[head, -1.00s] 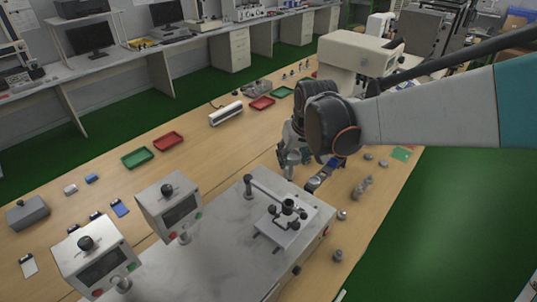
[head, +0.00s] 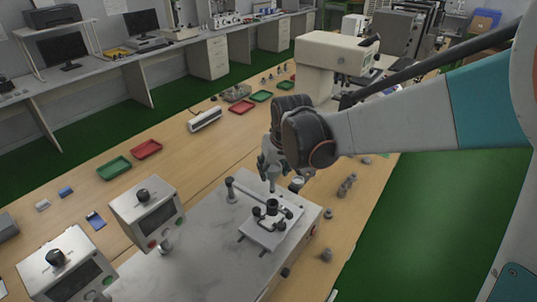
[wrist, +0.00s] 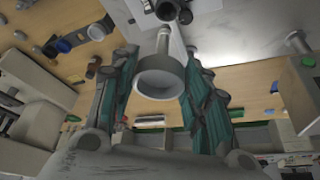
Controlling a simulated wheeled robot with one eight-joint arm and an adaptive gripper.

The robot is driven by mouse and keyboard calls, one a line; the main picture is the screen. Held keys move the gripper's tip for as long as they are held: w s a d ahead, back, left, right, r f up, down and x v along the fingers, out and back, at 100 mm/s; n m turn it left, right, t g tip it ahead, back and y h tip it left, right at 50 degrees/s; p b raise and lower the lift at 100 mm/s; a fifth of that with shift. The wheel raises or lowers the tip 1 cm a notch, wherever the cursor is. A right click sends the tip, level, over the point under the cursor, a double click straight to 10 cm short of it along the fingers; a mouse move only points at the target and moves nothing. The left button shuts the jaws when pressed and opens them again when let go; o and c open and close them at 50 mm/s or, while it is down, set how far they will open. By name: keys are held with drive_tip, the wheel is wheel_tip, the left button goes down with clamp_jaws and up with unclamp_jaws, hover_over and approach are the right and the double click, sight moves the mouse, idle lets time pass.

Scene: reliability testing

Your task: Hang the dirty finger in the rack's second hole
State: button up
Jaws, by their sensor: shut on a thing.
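The dirty finger (wrist: 161,75), a grey metal piece with a wide round end and a narrower stem, sits between the two teal-padded fingers of my gripper (wrist: 160,92) in the wrist view. In the head view my gripper (head: 270,176) is shut on it above the far right part of the grey-topped test machine (head: 215,235), near the fixture with black knobs (head: 270,212). The lower end of the finger is hard to make out there. A long white block (head: 205,120) on the table may be the rack; its holes cannot be told.
Two control boxes with displays (head: 146,212) stand at the machine's left. Several small metal parts (head: 347,187) lie at its right. Red (head: 146,149) and green (head: 114,168) trays lie further back. A large cream instrument (head: 335,60) stands behind my gripper.

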sight(273, 180)
drive_tip(key=shift+f+b, duration=1.1)
drive_tip(key=shift+f, duration=0.6)
